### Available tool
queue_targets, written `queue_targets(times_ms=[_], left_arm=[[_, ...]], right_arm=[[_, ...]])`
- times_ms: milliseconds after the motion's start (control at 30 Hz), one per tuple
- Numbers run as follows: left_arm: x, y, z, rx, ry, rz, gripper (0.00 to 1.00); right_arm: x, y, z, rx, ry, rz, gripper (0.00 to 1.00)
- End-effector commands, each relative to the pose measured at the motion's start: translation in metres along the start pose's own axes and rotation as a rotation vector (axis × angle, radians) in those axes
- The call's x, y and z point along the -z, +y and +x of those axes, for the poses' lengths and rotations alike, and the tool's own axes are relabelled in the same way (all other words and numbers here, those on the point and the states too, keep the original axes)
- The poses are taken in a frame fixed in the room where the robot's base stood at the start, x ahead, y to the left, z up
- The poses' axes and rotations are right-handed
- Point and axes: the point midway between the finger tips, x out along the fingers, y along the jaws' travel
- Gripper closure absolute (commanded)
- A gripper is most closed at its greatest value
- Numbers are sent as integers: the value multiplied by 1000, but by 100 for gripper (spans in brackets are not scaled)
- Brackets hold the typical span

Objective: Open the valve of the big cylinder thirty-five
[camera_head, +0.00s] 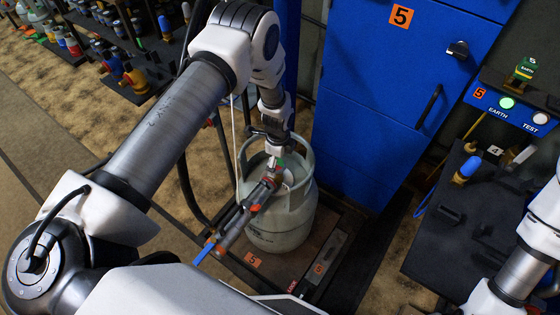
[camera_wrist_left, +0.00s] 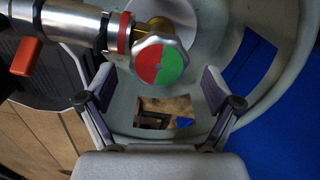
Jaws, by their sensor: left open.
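The big grey-green gas cylinder (camera_head: 282,232) stands upright on a brown scale platform. Small dark print on its side is too small to read. Its valve handwheel, half red and half green, shows in the left wrist view (camera_wrist_left: 158,62). A metal coupling with orange parts (camera_head: 262,190) is attached beside the valve. My left gripper (camera_head: 273,148) is above the cylinder's top, inside its collar. In the left wrist view the gripper (camera_wrist_left: 160,84) is open, its fingers on either side of the handwheel with gaps visible. My right gripper is out of view; only its arm shows.
A blue cabinet (camera_head: 385,95) marked 5 stands behind the cylinder. A blue panel (camera_head: 512,108) with EARTH and TEST buttons is at the right. The orange lever (camera_wrist_left: 25,57) is left of the valve. The collar (camera_wrist_left: 285,85) surrounds the valve closely.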

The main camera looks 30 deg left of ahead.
Motion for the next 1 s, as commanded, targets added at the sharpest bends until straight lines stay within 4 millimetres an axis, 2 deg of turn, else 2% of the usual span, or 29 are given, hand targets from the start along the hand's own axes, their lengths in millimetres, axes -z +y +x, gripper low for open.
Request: queue_targets(times_ms=[100, 300, 467, 500, 1000], left_arm=[[0, 0, 8, 1, 0, 0, 10], [0, 0, 8, 1, 0, -1, 10], [0, 0, 8, 1, 0, -1, 66], [0, 0, 8, 1, 0, -1, 70], [0, -1, 9, 2, 0, -79, 70]], right_arm=[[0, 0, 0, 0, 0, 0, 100], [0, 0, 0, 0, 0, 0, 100], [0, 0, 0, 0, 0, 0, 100], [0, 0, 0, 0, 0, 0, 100], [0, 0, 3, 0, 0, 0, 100]])
